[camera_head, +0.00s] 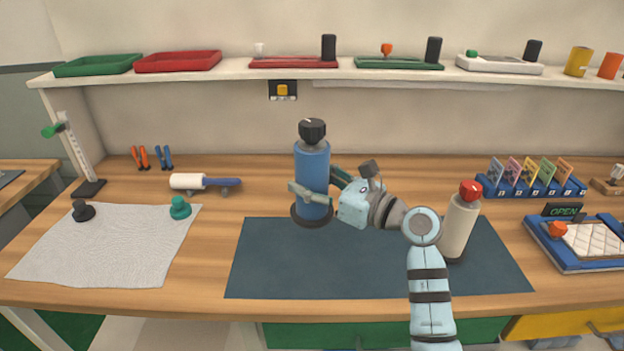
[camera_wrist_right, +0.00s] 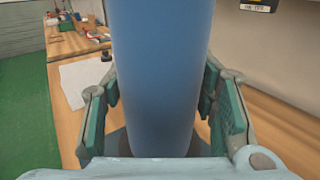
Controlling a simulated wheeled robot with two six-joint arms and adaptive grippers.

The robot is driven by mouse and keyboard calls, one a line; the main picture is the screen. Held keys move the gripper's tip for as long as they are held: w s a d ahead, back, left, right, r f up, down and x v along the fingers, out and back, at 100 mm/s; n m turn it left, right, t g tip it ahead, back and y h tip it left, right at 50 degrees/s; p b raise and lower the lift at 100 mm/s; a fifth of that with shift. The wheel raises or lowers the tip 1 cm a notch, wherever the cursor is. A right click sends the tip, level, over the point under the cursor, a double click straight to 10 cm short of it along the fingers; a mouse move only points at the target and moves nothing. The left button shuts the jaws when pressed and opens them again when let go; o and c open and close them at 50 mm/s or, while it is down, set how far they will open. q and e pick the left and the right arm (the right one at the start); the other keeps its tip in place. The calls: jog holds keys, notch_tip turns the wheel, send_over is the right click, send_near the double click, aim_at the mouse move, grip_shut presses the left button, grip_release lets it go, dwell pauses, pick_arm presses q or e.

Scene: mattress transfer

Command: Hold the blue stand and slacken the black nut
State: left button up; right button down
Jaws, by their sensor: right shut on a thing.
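The blue stand (camera_head: 312,167) is an upright blue cylinder on a dark round base, at the back of the dark mat in the head view. The black nut (camera_head: 312,130) sits on top of it. My right gripper (camera_head: 314,190) is shut around the lower half of the blue stand, with one finger in front and one behind. In the right wrist view, the blue stand (camera_wrist_right: 160,75) fills the middle between the green finger pads. The nut is out of that view. My left gripper is not in view.
A cream stand with a red knob (camera_head: 470,189) is right of my right gripper, partly behind my arm. The dark mat (camera_head: 290,270) is clear in front. A grey cloth (camera_head: 110,250) lies left with a black knob (camera_head: 83,211) and a green knob (camera_head: 180,208).

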jog(key=shift+f+b, duration=5.75)
jog(key=shift+f, duration=1.7)
